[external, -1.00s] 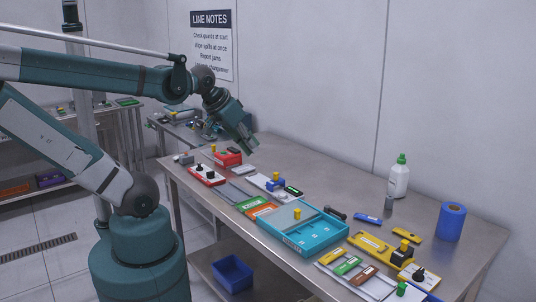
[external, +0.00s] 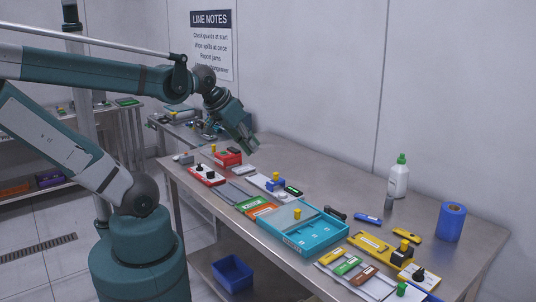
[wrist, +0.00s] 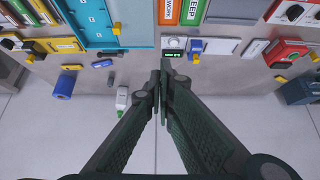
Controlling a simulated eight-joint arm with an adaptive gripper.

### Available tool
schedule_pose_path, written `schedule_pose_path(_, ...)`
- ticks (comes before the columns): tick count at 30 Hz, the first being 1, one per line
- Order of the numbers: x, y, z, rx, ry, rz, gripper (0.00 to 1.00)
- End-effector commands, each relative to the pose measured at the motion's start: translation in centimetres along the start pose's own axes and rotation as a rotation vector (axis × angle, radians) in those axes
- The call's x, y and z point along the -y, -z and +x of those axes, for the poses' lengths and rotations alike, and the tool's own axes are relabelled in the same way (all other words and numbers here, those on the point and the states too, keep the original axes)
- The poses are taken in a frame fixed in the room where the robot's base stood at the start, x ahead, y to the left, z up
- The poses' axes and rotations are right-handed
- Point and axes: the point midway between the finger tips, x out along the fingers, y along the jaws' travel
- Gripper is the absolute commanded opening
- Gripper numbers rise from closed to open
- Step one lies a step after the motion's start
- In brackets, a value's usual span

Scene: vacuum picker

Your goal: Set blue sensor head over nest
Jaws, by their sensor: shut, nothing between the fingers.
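The blue sensor head (external: 275,182), a small blue block with a yellow knob, sits on a pale plate (external: 259,179) on the bench. In the wrist view the blue head (wrist: 195,45) shows above and right of my fingertips. Which part is the nest is not clear; the pale plate (wrist: 219,46) is beside and under the head. My gripper (external: 250,146) is in the air above the bench's back edge, behind and left of the head, apart from it. Its fingers (wrist: 160,80) are together and empty.
A teal tray (external: 318,247) with a grey lid and yellow knob stands mid-bench. A red block (external: 228,158) and red switch panel (external: 206,176) are to the left. A white bottle (external: 397,182) and blue roll (external: 451,222) stand right. The back middle of the bench is clear.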

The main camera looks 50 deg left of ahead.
Motion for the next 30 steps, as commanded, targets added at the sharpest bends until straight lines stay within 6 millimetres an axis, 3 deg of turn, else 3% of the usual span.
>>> schedule_pose_path(11, 0.1, 1.6, 0.7, 0.049, 0.012, 0.126, 0.00)
schedule_pose_path(30, 0.6, 5.1, 3.5, 0.190, 0.027, 0.464, 0.00)
